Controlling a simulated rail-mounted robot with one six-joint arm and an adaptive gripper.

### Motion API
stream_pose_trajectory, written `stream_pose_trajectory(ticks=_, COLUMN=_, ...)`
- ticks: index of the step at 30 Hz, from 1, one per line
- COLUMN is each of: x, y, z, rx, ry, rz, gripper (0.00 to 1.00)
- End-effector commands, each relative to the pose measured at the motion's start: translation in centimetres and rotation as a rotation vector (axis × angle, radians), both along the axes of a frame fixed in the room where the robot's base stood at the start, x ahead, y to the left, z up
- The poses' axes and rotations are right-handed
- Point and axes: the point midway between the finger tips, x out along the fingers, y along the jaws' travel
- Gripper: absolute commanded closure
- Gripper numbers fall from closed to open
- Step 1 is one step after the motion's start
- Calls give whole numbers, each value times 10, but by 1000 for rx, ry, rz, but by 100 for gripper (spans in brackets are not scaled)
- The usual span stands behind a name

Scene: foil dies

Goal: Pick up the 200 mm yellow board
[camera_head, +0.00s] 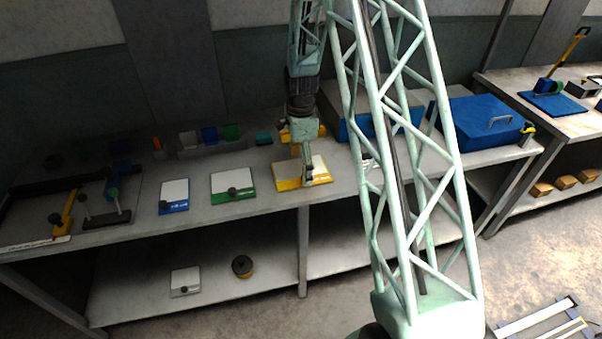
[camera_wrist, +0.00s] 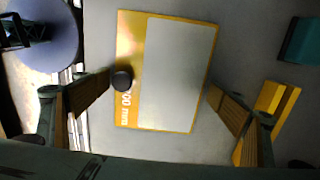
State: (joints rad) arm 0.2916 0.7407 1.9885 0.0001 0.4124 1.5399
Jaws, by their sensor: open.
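The yellow board (camera_head: 312,175) lies flat near the front edge of the bench, with a pale plate on top. In the wrist view the yellow board (camera_wrist: 128,35) shows part of its marking, "00 mm", and a round black knob (camera_wrist: 122,80) on its labelled side. My gripper (camera_head: 304,178) is above the board in the head view and partly covers it. In the wrist view my gripper (camera_wrist: 160,95) is open, with one finger to each side of the board's lower part. Nothing is between the fingers' pads that I can see gripped. The height gap is unclear.
A green board (camera_head: 233,195) and a blue board (camera_head: 174,208) lie to the left on the bench. Yellow blocks (camera_wrist: 280,100) stand beside the right finger. A blue case (camera_head: 475,118) sits further right. A grey board (camera_head: 185,280) and a dark spool (camera_head: 242,266) lie on the lower shelf.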

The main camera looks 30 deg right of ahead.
Motion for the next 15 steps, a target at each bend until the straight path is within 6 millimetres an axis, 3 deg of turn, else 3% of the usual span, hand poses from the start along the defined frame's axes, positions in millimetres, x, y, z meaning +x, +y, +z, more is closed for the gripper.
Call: stream_pose_trajectory(ticks=15, x=0, y=0, z=0, rx=0, ry=0, rz=0, gripper=60)
